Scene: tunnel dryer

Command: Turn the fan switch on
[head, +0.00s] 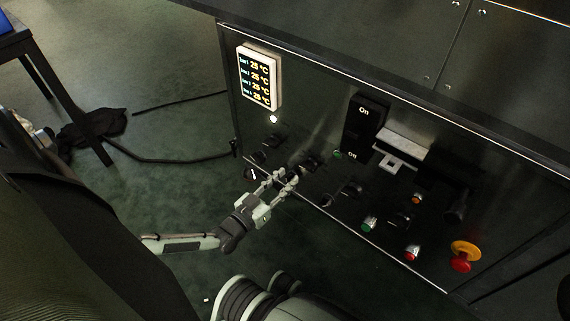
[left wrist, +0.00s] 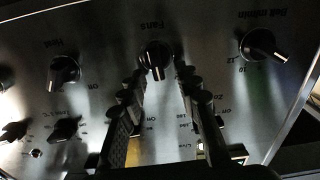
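The fan switch is a black rotary knob (left wrist: 155,54) under an upside-down "Fans" label in the left wrist view. Its pointer, with a pale mark, points down in that picture. My left gripper (left wrist: 160,84) is open, its two dark fingers apart on either side of the knob's lower end. I cannot tell whether they touch it. In the head view my left gripper (head: 284,178) is at the lower left of the dark control panel, empty as far as I see, and partly hides the knobs there. My right gripper is not in view.
In the left wrist view a "Heat" knob (left wrist: 64,70) and a "Belt m/min" knob (left wrist: 264,45) flank the fan knob.

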